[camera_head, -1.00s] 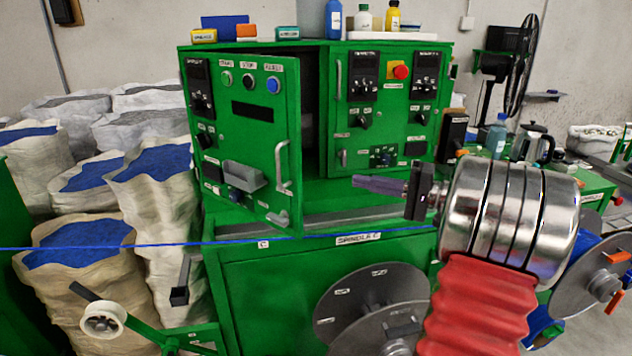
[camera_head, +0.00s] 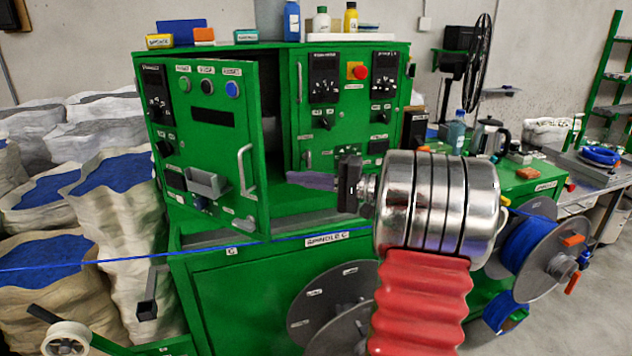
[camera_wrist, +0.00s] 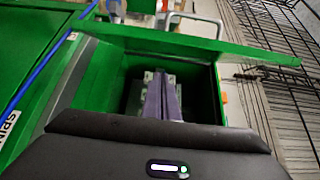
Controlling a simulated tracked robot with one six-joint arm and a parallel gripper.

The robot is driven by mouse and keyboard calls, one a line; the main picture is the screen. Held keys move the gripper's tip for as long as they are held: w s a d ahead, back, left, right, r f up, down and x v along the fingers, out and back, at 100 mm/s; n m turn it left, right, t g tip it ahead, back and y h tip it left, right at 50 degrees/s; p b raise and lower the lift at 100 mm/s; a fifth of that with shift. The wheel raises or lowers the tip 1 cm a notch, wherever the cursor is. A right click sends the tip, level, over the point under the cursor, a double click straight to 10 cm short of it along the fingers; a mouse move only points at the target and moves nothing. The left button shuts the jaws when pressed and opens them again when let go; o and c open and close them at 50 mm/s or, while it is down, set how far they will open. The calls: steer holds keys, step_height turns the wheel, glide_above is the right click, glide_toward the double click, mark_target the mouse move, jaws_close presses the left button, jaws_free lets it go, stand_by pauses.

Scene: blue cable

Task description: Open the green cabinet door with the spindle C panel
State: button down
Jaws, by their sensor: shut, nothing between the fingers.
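The green cabinet door (camera_head: 218,135) with buttons and a handle (camera_head: 247,170) stands ajar on the left of the cabinet (camera_head: 292,60), above the "SPINDLE C" label (camera_head: 327,239). A dark gap shows between its free edge and the right-hand panel (camera_head: 345,105). My gripper (camera_head: 290,180) is shut and empty. Its purple fingers point left, just right of the door's free edge; I cannot tell whether they touch it. In the wrist view the shut fingers (camera_wrist: 164,97) lie in front of a green-walled, open recess (camera_wrist: 205,75). The door's hinge side is at its left.
A blue cable (camera_head: 120,260) runs across the front, below the door. Grey reels (camera_head: 325,300) are below the cabinet. Sacks of blue pellets (camera_head: 105,185) crowd the left. Bottles (camera_head: 292,20) and small boxes stand on the cabinet top. A bench with a kettle (camera_head: 490,137) is at right.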

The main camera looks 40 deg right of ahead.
steer(key=shift+w+a, duration=0.2)
steer(key=shift+a, duration=1.05)
steer(key=shift+w+a, duration=0.2)
steer(key=shift+a, duration=1.05)
steer(key=shift+a, duration=0.1)
